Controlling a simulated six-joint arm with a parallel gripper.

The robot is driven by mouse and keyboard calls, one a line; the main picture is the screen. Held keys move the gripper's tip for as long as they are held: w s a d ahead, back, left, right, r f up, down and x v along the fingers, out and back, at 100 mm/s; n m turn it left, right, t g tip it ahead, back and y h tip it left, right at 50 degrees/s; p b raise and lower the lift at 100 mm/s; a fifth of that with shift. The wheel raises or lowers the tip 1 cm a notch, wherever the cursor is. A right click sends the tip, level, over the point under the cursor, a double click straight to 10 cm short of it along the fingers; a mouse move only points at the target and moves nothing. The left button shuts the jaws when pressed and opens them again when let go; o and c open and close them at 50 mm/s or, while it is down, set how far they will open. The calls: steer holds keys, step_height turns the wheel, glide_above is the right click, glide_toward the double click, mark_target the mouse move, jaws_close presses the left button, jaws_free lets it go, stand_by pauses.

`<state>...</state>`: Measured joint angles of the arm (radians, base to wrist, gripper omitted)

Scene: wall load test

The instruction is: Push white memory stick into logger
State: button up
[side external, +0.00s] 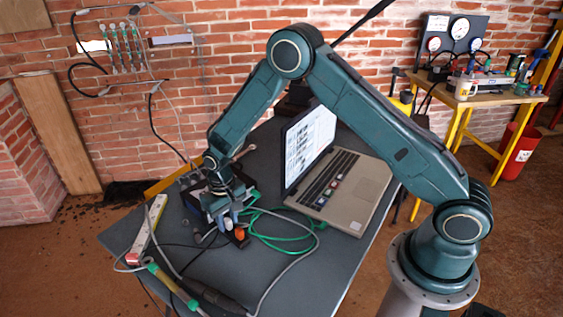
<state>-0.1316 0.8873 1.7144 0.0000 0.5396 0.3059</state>
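My gripper (228,222) points down over the left part of the dark table, close to the tabletop. Its fingers are small here, and I cannot tell whether they are open or shut. A dark box-like device (196,199) sits right behind and beside it, partly hidden by my wrist; it may be the logger, but I cannot tell for certain. A small orange piece (239,233) shows just at the fingertips. I cannot make out the white memory stick or any port.
An open laptop (352,200) stands right of the gripper. Green cable (287,237) loops between them. A white power strip (147,229) and more cables lie at the left and front. The table's front right is fairly clear. A yellow-legged workbench (484,100) stands at the back right.

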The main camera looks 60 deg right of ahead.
mark_target(227, 219)
jaws_close()
steer(key=shift+r, duration=0.2)
steer(key=shift+r, duration=2.8)
